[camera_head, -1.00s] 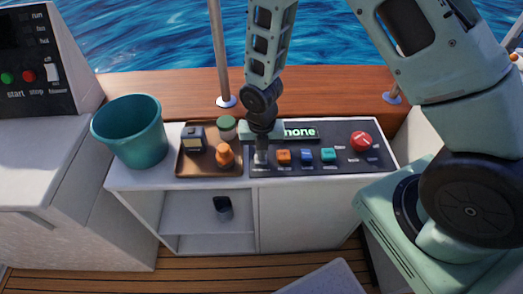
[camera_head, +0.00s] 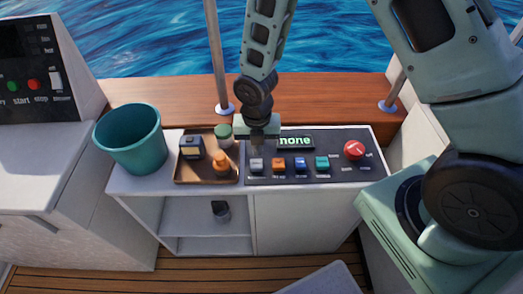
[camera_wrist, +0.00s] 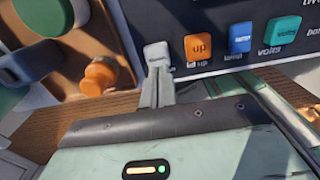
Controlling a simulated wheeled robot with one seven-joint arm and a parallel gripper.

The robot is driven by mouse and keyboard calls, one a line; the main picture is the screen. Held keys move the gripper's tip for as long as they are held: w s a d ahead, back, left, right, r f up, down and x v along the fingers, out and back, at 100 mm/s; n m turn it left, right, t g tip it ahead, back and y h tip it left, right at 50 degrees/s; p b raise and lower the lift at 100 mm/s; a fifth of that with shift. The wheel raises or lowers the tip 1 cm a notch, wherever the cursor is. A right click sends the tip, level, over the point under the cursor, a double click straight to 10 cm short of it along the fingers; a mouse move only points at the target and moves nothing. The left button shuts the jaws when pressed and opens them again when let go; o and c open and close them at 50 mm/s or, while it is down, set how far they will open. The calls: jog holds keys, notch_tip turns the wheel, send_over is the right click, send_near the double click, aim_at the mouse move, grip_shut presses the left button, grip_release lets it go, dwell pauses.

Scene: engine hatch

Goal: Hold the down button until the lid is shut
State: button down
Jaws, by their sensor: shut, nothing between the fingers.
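The dark control panel (camera_head: 350,170) lies on the white counter with a row of buttons. The leftmost is a grey button (camera_head: 256,166); its label is not readable, so I cannot confirm it is the down button. To its right is an orange button marked up (camera_wrist: 199,47). My gripper (camera_head: 263,147) is shut and empty at the grey button; its fingertips (camera_wrist: 157,52) show in the wrist view. I cannot tell whether they touch the button. A pale slab (camera_head: 325,279) shows at the bottom edge; I cannot tell whether it is the lid.
A blue button (camera_head: 300,163), a teal button (camera_head: 321,162) and a red knob (camera_head: 354,150) are further right. Left are a brown tray (camera_head: 181,178) with small items and a teal bucket (camera_head: 131,142). A metal post (camera_head: 217,60) stands behind.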

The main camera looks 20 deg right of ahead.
aim_at(257, 164)
notch_tip(257, 164, up, 8)
jog(key=shift+a, duration=0.1)
dwell(0.5)
jog(key=s+a+r+m, duration=0.2)
jog(key=s+r+m, duration=0.5)
jog(key=s+m, duration=0.3)
jog(key=s+a+r+m, duration=0.2)
jog(key=s+r+m, duration=0.5)
jog(key=m, duration=0.6)
jog(key=s, duration=0.2)
jog(key=shift+s+a+r+m+y, duration=0.15)
jog(key=shift+s+a+m+y, duration=0.15)
jog(key=shift+s+m, duration=0.1)
